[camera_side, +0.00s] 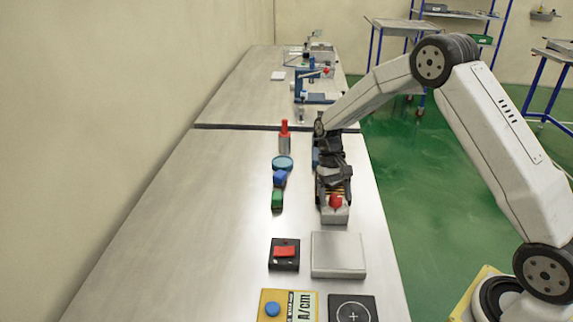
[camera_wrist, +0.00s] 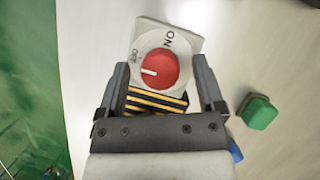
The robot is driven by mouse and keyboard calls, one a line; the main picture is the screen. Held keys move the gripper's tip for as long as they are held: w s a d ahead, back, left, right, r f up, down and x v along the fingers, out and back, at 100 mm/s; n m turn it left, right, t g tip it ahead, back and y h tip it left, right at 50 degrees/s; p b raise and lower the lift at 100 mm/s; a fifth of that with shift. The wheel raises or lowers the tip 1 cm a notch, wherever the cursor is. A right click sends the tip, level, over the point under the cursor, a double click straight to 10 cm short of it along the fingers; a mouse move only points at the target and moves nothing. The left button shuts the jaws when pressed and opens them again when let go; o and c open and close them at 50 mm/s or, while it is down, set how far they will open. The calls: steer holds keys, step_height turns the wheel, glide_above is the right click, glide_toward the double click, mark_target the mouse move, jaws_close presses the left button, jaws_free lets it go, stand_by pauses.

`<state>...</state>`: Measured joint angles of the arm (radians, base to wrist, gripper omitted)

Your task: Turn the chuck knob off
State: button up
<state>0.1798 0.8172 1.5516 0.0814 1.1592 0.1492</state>
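The red chuck knob (camera_side: 336,202) sits on a white-grey box (camera_side: 335,215) near the right edge of the table. In the wrist view the knob (camera_wrist: 158,69) is round with a white mark pointing left, close to the OFF label; the ON label is at its upper right. My gripper (camera_wrist: 160,63) is open, with one finger on each side of the knob in the picture. Gaps show between the fingers and the knob. In the side view my gripper (camera_side: 334,194) is just behind and above the box, pointing down; its fingertips are partly unclear.
Black-and-yellow striped material (camera_wrist: 155,103) lies beside the knob box. The table's left side is clear.

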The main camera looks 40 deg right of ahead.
stand_by(0.3)
steer(key=v, duration=0.7)
steer(key=shift+r, duration=0.35)
stand_by(0.3)
steer(key=s+a+n+t, duration=0.2)
steer(key=s+a+t, duration=0.1)
steer(key=s, duration=0.6)
steer(key=s+a+n+t+h, duration=0.1)
steer(key=s+a+n+t, duration=0.1)
steer(key=s, duration=0.7)
steer(key=shift+s+a+f+t+h, duration=0.2)
steer(key=shift+a+f+t+h, duration=0.1)
steer(key=shift+a+t, duration=0.8)
steer(key=shift+a, duration=0.2)
